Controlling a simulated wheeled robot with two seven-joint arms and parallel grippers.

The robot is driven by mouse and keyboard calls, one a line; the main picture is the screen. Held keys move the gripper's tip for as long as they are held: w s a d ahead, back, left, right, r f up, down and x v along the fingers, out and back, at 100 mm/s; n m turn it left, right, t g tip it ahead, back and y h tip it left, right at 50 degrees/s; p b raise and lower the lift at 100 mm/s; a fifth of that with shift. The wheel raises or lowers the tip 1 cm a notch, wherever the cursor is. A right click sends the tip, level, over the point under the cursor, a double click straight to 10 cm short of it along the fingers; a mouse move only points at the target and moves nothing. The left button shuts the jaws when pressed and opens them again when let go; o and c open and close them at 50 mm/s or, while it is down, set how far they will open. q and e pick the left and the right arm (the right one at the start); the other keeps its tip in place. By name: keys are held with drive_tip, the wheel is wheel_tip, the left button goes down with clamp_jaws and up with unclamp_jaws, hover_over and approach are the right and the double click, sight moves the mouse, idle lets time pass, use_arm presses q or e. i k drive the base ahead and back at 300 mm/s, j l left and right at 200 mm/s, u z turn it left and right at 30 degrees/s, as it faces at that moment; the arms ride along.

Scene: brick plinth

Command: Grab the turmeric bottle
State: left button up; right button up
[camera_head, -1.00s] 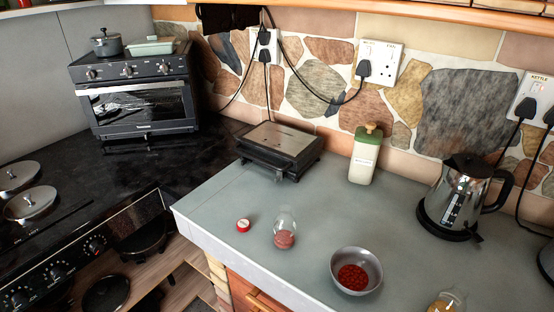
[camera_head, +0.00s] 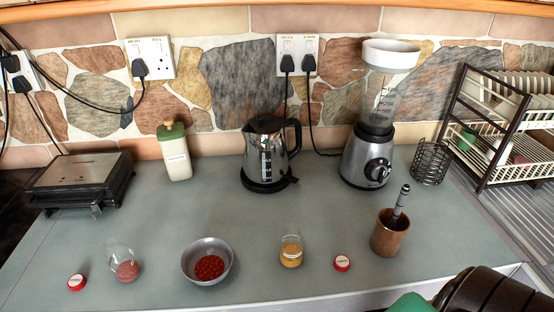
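A small clear glass bottle with yellow-orange powder (camera_head: 291,252), which looks like the turmeric, stands upright and without a lid near the front of the grey counter (camera_head: 330,220). A red lid (camera_head: 342,263) lies to its right. Part of my arm, dark with a green piece, shows at the bottom right corner. Neither gripper's fingers are in view, and nothing touches the bottle.
A grey bowl of red berries (camera_head: 207,260) is left of the bottle, then a glass jar of reddish powder (camera_head: 124,265) and another red lid (camera_head: 76,282). A mortar with pestle (camera_head: 388,236) stands right. Kettle (camera_head: 264,155) and blender (camera_head: 367,160) stand behind.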

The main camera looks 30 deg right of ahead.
sight(292, 241)
drive_tip(key=z, duration=1.15)
